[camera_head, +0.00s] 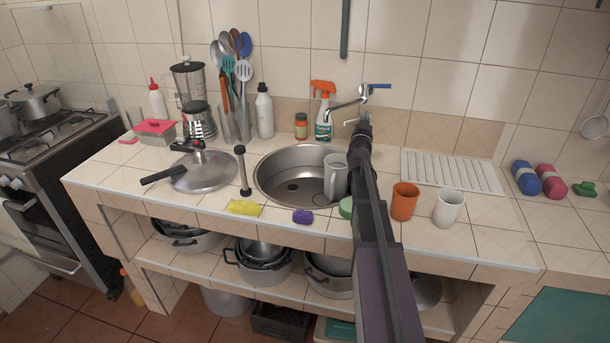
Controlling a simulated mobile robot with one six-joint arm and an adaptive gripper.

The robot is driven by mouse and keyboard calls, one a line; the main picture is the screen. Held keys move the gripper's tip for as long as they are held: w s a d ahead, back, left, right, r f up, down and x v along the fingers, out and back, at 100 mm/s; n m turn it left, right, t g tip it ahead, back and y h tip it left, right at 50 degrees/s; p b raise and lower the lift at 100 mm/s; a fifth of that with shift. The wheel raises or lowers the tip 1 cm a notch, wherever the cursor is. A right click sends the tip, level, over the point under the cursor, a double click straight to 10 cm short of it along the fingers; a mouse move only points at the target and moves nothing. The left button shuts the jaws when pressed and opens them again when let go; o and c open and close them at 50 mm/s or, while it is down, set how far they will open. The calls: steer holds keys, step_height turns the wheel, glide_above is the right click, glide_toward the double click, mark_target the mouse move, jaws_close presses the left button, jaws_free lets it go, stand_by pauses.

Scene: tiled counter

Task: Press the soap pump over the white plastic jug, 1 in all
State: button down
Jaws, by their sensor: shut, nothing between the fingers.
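A white plastic jug (335,177) with a handle stands in the right part of the round metal sink, partly hidden by my arm. My gripper (365,117) is at the back right of the sink, near the tap, shut and empty. A small pale spout (350,122) sticks out to the left beside my gripper, above and behind the jug. It looks like the soap pump's nozzle; the rest is hidden behind my gripper. I cannot tell whether my fingers touch the pump.
The tap (347,104) reaches over the sink (270,192) just left of my gripper. An orange-topped spray bottle (323,118) stands behind the sink. An orange cup (403,202) and a white mug (447,209) stand right of my arm. A white drainboard (450,171) lies empty.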

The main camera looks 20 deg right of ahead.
steer(key=b+v, duration=0.3)
steer(key=v, duration=0.6)
steer(key=w+a+f+n+y+p, duration=0.2)
steer(key=w+a+f+n+y, duration=0.2)
steer(key=w+a+n+y, duration=0.25)
steer(key=s+a+f+g+h+p, duration=0.1)
steer(key=s+a+f+g+p, duration=0.1)
steer(key=a+f+g, duration=0.8)
steer(key=shift+a+f+g+h, duration=0.35)
steer(key=shift+a+g, duration=0.45)
steer(key=shift+a, duration=0.35)
steer(key=shift+s+n, duration=0.15)
steer(key=shift+n, duration=0.1)
steer(key=shift+r, duration=0.2)
